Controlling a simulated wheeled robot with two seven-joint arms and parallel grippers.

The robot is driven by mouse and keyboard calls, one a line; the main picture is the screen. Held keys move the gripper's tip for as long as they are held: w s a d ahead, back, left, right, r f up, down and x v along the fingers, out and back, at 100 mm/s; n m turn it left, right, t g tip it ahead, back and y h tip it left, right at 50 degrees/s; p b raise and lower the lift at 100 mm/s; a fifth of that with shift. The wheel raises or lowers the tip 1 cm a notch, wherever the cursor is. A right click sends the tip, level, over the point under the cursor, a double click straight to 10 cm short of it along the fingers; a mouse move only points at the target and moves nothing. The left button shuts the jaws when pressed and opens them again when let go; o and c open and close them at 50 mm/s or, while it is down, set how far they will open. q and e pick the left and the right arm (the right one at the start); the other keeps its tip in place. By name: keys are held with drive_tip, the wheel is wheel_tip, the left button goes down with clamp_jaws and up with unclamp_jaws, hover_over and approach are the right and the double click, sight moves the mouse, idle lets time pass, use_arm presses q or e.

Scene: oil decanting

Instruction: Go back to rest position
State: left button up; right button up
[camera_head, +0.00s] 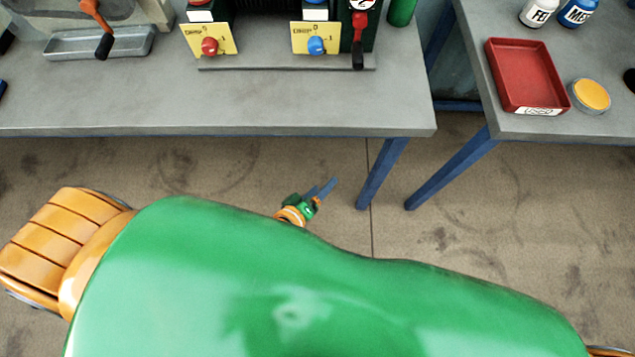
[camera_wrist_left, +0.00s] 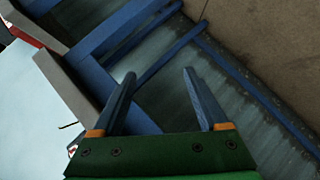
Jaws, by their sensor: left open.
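My left gripper (camera_head: 322,188) shows in the head view just past the edge of my green body, over the bare floor in front of the benches. In the left wrist view its two blue-grey fingers (camera_wrist_left: 160,92) stand apart with nothing between them. The gripper is open and empty, and it touches nothing that I can see. Most of my left arm is hidden by my body in the head view. My right gripper is in neither view.
A grey bench (camera_head: 130,105) holds a machine with red (camera_head: 209,46) and blue (camera_head: 316,46) knobs and a metal tray (camera_head: 100,42). A second bench (camera_head: 530,128) at right holds a red tray (camera_head: 525,75), a yellow-topped tin (camera_head: 591,95) and bottles. Blue legs (camera_head: 384,172) stand near the gripper.

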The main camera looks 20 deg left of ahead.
use_arm(q)
drive_tip(key=shift+s+a+f+m+g, duration=0.2)
drive_tip(key=shift+s+f+m+g, duration=0.1)
drive_tip(key=shift+s+f+m, duration=0.2)
